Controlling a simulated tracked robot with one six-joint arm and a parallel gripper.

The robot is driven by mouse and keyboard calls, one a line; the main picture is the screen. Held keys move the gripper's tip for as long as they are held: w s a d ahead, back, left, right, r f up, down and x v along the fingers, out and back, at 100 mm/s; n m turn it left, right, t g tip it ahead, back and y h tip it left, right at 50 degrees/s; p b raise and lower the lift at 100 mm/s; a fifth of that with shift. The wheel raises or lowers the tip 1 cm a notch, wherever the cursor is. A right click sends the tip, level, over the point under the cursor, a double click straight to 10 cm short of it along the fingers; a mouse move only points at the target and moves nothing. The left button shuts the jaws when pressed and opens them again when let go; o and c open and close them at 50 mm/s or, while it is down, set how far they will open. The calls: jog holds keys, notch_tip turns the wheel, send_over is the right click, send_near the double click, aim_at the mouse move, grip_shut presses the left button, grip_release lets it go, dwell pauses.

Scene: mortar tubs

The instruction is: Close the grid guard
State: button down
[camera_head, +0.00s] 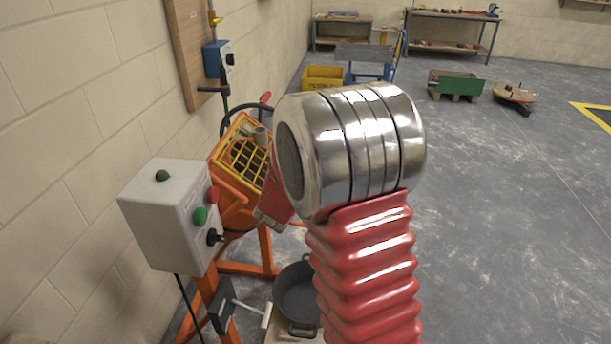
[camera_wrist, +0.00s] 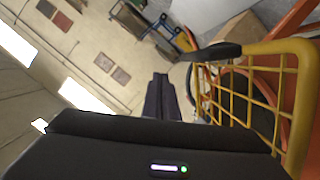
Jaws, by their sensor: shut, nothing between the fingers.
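The grid guard (camera_head: 243,171) is a yellow barred frame on the orange mixer (camera_head: 234,212), left of my arm in the head view. It sits tilted, with a dark opening behind its bars; I cannot tell its exact angle. In the wrist view the guard (camera_wrist: 272,47) fills the right side, with a dark handle-like piece (camera_wrist: 215,51) at its upper left corner. My gripper (camera_wrist: 161,84) shows in the wrist view as dark fingers, shut and empty, left of the guard and apart from it in the picture. In the head view my arm hides the gripper and part of the mixer.
A grey control box (camera_head: 168,220) with green and red buttons stands in front of the mixer. The block wall (camera_head: 60,110) is close on the left. Open floor (camera_head: 500,220) lies to the right.

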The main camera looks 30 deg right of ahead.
jog(key=s+d+v, duration=0.1)
jog(key=v, duration=0.8)
jog(key=shift+s+r, duration=0.25)
jog(key=shift+s, duration=0.15)
jog(key=s+f+n+g+y, duration=0.1)
jog(key=s+f+n+g, duration=0.15)
jog(key=s+g, duration=0.45)
jog(key=s+f+n+g+y, duration=0.1)
jog(key=s+f+g, duration=0.15)
jog(key=s, duration=0.75)
jog(key=s+a+y, duration=0.5)
jog(key=a, duration=0.5)
jog(key=s+a+r+m+t+y, duration=0.1)
jog(key=a+r+t+y, duration=0.3)
jog(key=a+r, duration=0.4)
jog(key=shift+s+a+r, duration=0.3)
jog(key=shift+s+r, duration=0.2)
jog(key=shift+s, duration=0.2)
